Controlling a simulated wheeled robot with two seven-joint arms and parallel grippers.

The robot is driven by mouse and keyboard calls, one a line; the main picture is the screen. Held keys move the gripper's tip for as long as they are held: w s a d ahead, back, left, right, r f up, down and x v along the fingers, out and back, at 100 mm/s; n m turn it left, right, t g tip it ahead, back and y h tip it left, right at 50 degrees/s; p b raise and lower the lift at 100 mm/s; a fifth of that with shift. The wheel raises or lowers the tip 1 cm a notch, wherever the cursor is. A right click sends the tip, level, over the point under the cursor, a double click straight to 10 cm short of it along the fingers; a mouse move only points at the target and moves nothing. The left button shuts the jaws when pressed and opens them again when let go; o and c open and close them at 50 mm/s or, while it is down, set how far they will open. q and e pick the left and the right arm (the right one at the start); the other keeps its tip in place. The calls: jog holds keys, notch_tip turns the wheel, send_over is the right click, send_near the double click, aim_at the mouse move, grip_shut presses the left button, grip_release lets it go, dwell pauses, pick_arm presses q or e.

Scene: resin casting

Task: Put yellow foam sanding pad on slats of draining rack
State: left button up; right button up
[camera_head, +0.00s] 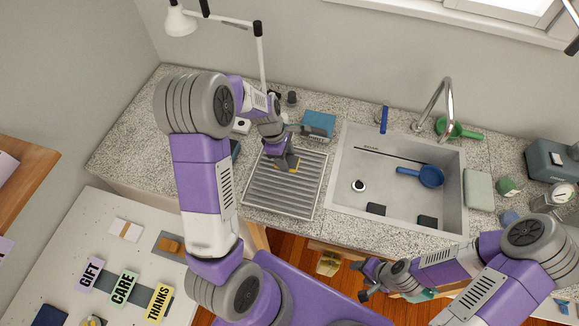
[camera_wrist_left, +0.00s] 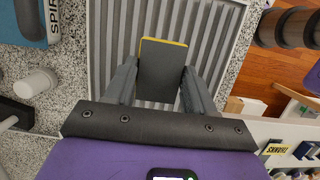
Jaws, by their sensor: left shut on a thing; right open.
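The sanding pad (camera_wrist_left: 163,68) is dark grey on its broad face with a yellow edge. It sits between the fingers of my left gripper (camera_wrist_left: 160,85), which is shut on it. In the head view a bit of the yellow pad (camera_head: 293,166) shows under my left gripper (camera_head: 286,161), over the far part of the draining rack (camera_head: 284,190). The rack's grey slats (camera_wrist_left: 112,40) lie behind the pad in the left wrist view. I cannot tell whether the pad touches them. My right gripper (camera_head: 368,279) is open and empty, in front of the counter's edge.
The sink (camera_head: 390,190) lies right of the rack, with a blue ladle-like tool (camera_head: 430,176) inside and a tall faucet (camera_head: 447,95) behind. A blue box (camera_head: 319,123) stands behind the rack. A lamp (camera_head: 262,60) rises at the back. A white table (camera_head: 60,240) is at lower left.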

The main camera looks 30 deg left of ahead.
aim_at(288, 177)
pick_arm(q)
jog(key=f, duration=0.1)
jog(key=s+f, duration=0.1)
jog(key=shift+f, duration=0.35)
jog(key=shift+w+f+b, duration=0.1)
jog(key=shift+f+b, duration=0.35)
jog(key=shift+f, duration=1.65)
pick_arm(e)
jog(key=shift+s+f, duration=0.35)
jog(key=shift+f, duration=0.1)
pick_arm(q)
jog(key=shift+f, duration=0.15)
jog(key=o, duration=1)
pick_arm(e)
jog(key=shift+f, duration=0.1)
